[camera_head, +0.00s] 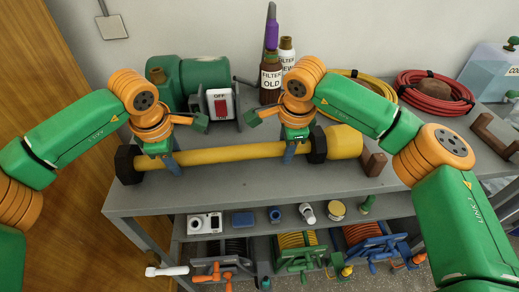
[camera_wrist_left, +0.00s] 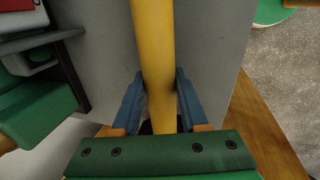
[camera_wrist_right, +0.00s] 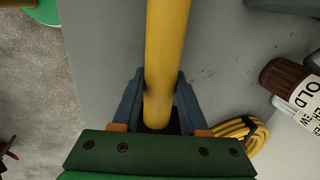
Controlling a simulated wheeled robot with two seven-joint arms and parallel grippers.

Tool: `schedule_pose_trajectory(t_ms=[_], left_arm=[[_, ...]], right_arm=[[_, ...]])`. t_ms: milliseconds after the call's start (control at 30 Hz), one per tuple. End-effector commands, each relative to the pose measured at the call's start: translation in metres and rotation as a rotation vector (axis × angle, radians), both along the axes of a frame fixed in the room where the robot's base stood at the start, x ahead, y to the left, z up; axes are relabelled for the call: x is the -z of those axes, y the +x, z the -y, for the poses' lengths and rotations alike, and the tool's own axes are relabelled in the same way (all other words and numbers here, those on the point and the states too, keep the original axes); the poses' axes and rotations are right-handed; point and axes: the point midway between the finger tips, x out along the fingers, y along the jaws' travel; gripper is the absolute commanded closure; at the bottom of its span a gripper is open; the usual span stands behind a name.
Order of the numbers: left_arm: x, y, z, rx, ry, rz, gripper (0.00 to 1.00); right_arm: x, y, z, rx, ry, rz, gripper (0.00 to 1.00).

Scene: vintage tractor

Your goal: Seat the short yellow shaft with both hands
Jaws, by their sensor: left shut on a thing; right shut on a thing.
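The yellow shaft (camera_head: 228,153) lies nearly level along the grey bench top, between a dark block (camera_head: 128,165) at its left end and a dark block (camera_head: 317,145) at its right end. A thicker yellow cylinder (camera_head: 344,141) sits just right of the right block. My left gripper (camera_head: 173,165) is shut on the shaft near its left end; its blue fingers flank the shaft in the left wrist view (camera_wrist_left: 155,100). My right gripper (camera_head: 289,155) is shut on the shaft near its right end, also in the right wrist view (camera_wrist_right: 160,100). Whether the ends sit inside the blocks is hidden.
Behind the shaft stand a green motor-like housing (camera_head: 200,78), a switch box (camera_head: 219,104) and the old filter bottle (camera_head: 270,80). A red hose coil (camera_head: 435,92) lies at the back right. A brown block (camera_head: 374,163) is near the front edge. A lower shelf holds small items.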

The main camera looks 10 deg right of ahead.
Motion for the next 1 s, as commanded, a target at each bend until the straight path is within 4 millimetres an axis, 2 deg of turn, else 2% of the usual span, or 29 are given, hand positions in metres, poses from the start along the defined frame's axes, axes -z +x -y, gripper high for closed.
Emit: schedule_pose_trajectory(t_ms=[833,1000], left_arm=[[-0.0009,0.0004,-0.0001,-0.001,0.000,0.002,1.00],[-0.0066,0.0007,0.0001,-0.001,-0.001,0.004,1.00]], right_arm=[[-0.0011,0.0005,0.0001,0.001,0.000,0.003,1.00],[-0.0067,0.0008,0.0000,0.001,0.001,0.005,1.00]])
